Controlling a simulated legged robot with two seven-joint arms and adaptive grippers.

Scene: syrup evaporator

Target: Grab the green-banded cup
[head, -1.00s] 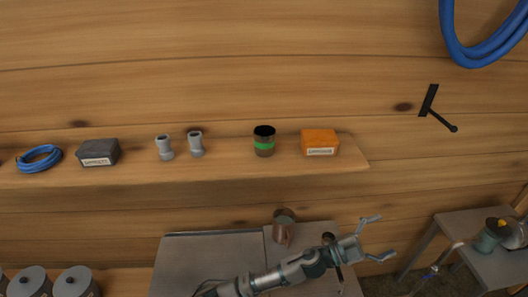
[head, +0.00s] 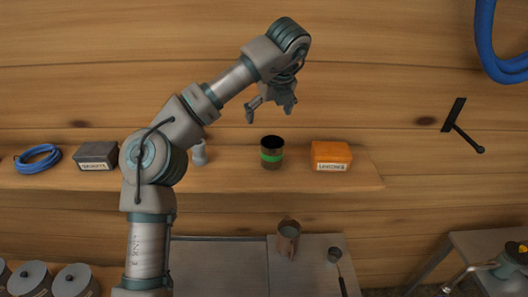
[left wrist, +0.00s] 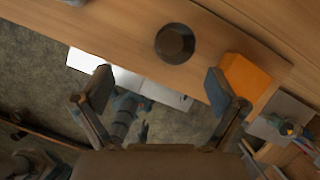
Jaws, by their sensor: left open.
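The green-banded cup (head: 271,153) stands upright on the wooden shelf, dark with a bright green band around its middle. In the left wrist view it shows from above as a dark round cup (left wrist: 175,43), beyond and between the fingertips; its band is not visible there. My left gripper (head: 270,110) is open and empty, pointing down above the cup, apart from it. In the left wrist view its two fingers (left wrist: 160,82) are spread wide.
An orange box (head: 331,156) stands just right of the cup. It also shows near one finger in the left wrist view (left wrist: 246,80). A grey fitting (head: 199,154), a dark box (head: 97,155) and a blue coil (head: 38,158) are further left. A copper-coloured mug (head: 287,240) sits below.

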